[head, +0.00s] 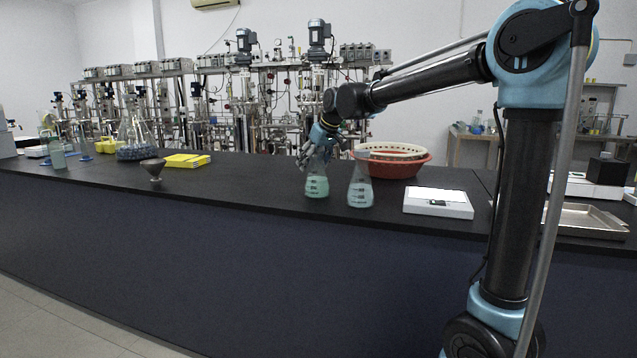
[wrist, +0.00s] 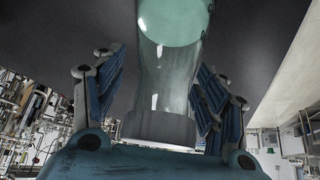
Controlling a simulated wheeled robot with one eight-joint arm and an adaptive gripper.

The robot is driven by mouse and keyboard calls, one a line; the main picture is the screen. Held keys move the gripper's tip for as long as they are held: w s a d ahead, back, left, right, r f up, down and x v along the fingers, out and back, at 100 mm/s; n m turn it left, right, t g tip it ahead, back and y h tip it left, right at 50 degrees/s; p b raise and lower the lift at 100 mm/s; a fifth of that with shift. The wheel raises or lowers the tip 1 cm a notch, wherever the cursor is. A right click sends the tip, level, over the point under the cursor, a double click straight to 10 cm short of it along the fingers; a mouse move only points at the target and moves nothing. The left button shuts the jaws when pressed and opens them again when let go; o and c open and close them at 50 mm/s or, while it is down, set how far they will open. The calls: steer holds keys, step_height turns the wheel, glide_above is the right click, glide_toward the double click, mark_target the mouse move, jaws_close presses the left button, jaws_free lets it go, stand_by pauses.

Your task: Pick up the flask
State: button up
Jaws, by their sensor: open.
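A conical flask with pale green liquid (head: 317,187) stands on the black bench in the head view, directly below my gripper (head: 319,155). A second conical flask (head: 360,190) with pale liquid stands just to its right. In the wrist view a clear flask neck (wrist: 165,95) lies between the two blue-and-grey fingers of my gripper (wrist: 158,88), with its rim close to the palm and green liquid beyond. The fingers are open, one on each side of the neck, with gaps showing. The upper neck is partly hidden by the gripper in the head view.
A red basin (head: 395,168) stands behind the right flask, and a white scale (head: 438,202) lies to its right. A metal tray (head: 585,220) is farther right. Yellow boxes (head: 186,160) and a dark funnel-shaped bowl (head: 154,168) stand left. Bench left of the flasks is clear.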

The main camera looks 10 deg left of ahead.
jaws_close()
stand_by(0.5)
